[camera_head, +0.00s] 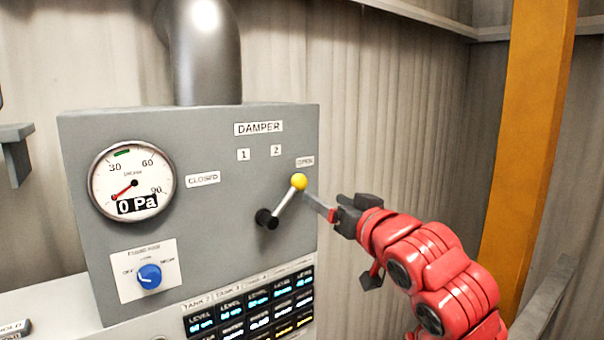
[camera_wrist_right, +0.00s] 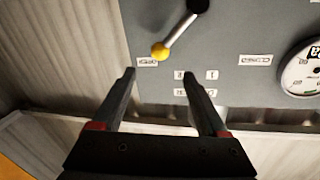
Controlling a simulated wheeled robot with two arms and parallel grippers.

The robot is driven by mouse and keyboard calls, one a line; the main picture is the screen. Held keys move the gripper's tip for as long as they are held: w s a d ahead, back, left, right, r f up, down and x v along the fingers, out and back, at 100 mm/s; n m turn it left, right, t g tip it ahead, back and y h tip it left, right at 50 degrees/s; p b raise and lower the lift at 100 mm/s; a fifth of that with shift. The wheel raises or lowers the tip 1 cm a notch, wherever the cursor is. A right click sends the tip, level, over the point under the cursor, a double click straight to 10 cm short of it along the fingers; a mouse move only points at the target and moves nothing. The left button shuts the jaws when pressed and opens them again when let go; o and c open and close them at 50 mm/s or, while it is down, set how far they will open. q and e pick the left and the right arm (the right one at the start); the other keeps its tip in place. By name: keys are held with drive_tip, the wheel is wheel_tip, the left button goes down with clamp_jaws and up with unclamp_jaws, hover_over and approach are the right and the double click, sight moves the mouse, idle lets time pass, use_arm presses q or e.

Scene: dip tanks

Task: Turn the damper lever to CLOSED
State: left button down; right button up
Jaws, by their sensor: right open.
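The damper lever has a yellow ball knob (camera_head: 299,181) on a silver rod, angled up and right from a black pivot (camera_head: 266,219) on the grey panel. The knob points toward the OPEN label (camera_head: 305,161). The CLOSED label (camera_head: 203,179) is on the panel's left side. My right gripper (camera_head: 338,238) is open and empty, to the right of the lever, with one fingertip close to the knob. In the wrist view, the knob (camera_wrist_right: 160,50) shows just beyond the gap between my right fingertips (camera_wrist_right: 158,75). I cannot tell whether they touch. My left gripper is not in view.
A pressure gauge (camera_head: 131,181) reads 0 Pa, and a blue rotary knob (camera_head: 149,276) is below it. Lit tank displays (camera_head: 250,308) are under the lever. A duct (camera_head: 207,50) rises above the box. An orange post (camera_head: 527,150) stands at right.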

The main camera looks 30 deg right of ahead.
sight(303, 183)
drive_tip(key=w+p, duration=0.1)
drive_tip(key=w, duration=0.2)
drive_tip(key=w+p, duration=0.2)
drive_tip(key=w, duration=0.1)
drive_tip(key=w+p, duration=0.2)
drive_tip(key=w, duration=0.2)
drive_tip(key=shift+w+d+r, duration=0.1)
drive_tip(key=shift+d, duration=0.2)
drive_tip(key=shift+w, duration=0.6)
clamp_jaws()
idle(0.4)
